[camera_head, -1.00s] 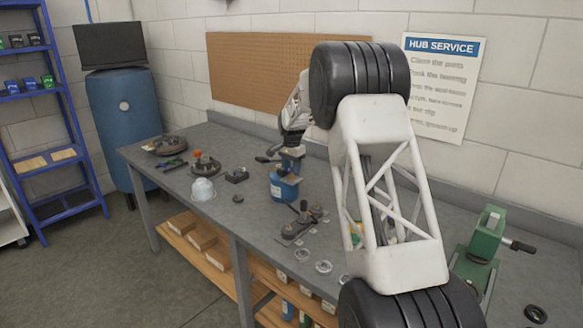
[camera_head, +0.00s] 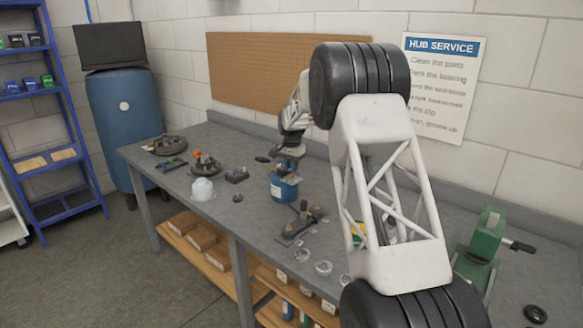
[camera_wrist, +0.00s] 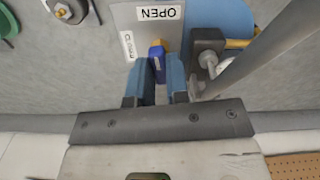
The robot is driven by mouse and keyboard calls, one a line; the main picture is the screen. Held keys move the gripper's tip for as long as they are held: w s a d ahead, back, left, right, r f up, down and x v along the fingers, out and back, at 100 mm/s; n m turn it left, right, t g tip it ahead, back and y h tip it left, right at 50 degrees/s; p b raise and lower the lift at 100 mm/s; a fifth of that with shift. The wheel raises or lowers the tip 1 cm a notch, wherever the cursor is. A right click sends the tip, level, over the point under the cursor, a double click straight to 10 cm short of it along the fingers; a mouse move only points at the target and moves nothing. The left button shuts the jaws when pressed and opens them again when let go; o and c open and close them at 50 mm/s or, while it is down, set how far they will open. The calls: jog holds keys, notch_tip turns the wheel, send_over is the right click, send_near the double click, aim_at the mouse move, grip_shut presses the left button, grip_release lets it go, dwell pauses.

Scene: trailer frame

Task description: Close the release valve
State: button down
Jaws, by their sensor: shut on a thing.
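The release valve shows in the wrist view as a blue lever (camera_wrist: 158,66) with a brass-coloured end, beside a grey plate (camera_wrist: 128,18). The lever extends from the brass end toward my gripper. My gripper (camera_wrist: 159,78) has its two blue fingers on either side of the lever and is shut on it. In the head view my gripper (camera_head: 290,153) is just above a blue container (camera_head: 284,187) on the bench; the lever is not clear there.
A dark block with a fitting (camera_wrist: 208,50) and a grey bar (camera_wrist: 270,45) lie close right of my fingers. The grey bench (camera_head: 240,215) also holds a white dome (camera_head: 202,190), a tool assembly (camera_head: 300,225) and a green press (camera_head: 485,240).

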jog(key=n, duration=0.7)
jog(key=shift+n, duration=0.4)
jog(key=n, duration=0.4)
jog(key=shift+n, duration=2.1)
jog(key=c, duration=1.1)
grip_release()
jog(key=shift+r, duration=0.15)
jog(key=shift+r, duration=3.8)
